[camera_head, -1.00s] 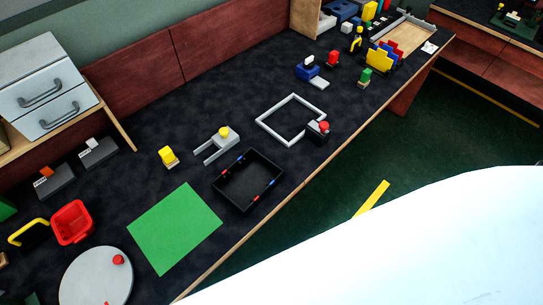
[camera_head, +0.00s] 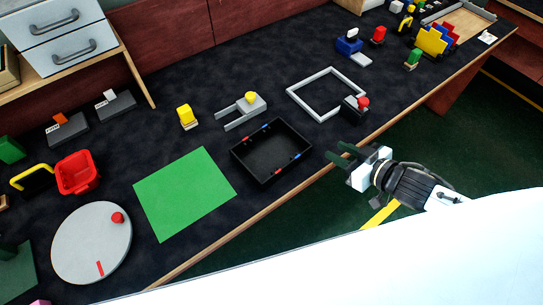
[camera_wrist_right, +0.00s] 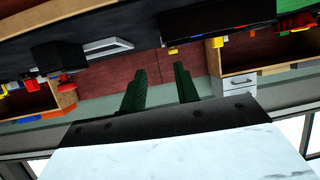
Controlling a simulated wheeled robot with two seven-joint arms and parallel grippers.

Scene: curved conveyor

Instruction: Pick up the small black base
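A small black block (camera_head: 349,107) with a red knob on top stands at the front corner of the grey square frame (camera_head: 298,94). It fits the small black base best. In the right wrist view a dark block (camera_wrist_right: 60,54), apparently the same one, is at the left beside the grey frame (camera_wrist_right: 108,47). My right gripper (camera_head: 335,151) is open and empty near the table's front edge, below and slightly left of the block and apart from it. Its dark green fingers (camera_wrist_right: 160,85) are spread in the wrist view. My left gripper is not in view.
A black tray (camera_head: 243,156) lies left of my right gripper, with a green mat (camera_head: 185,193) beyond it. A grey forked piece (camera_head: 232,117) with a yellow knob is behind the tray. Blue and red pieces (camera_head: 349,46) stand farther back. Dark table is clear right of the block.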

